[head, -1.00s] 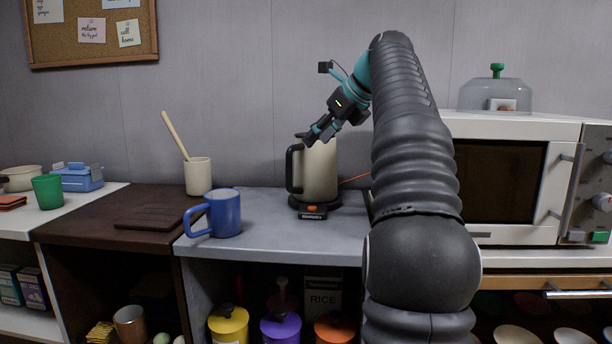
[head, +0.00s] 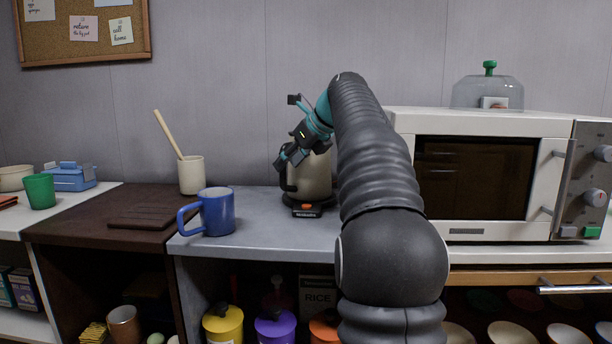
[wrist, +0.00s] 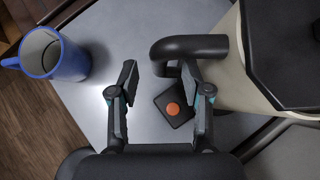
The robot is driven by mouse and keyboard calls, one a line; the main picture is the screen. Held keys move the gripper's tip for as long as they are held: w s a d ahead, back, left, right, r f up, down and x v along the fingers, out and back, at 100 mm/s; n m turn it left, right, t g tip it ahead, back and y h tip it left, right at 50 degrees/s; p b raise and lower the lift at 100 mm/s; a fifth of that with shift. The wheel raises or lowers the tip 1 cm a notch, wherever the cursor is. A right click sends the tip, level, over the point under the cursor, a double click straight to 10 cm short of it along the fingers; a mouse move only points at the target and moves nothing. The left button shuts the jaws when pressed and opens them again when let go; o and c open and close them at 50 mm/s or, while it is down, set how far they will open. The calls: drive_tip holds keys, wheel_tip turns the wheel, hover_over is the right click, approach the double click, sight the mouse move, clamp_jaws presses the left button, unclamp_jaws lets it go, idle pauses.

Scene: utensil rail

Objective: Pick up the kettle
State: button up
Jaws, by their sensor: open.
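The cream kettle (head: 311,178) with a black handle and black lid stands on its dark base (head: 307,210) on the grey counter. It fills the upper right of the wrist view (wrist: 234,77), where its black handle (wrist: 188,47) sticks out to the left. My gripper (head: 287,162) is at the kettle's handle side and hides part of the handle in the head view. In the wrist view my gripper (wrist: 158,78) is open and empty, with the handle just beyond and partly between the fingertips. I cannot tell whether they touch.
A blue mug (head: 217,212) stands on the counter left of the kettle. A cream pot with a wooden utensil (head: 191,176) is further back left. A white microwave (head: 397,150) stands to the right. The counter between mug and kettle is clear.

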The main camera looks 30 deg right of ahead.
sight(283, 184)
drive_tip(key=x, duration=0.3)
drive_tip(key=shift+a+f, duration=0.1)
clamp_jaws()
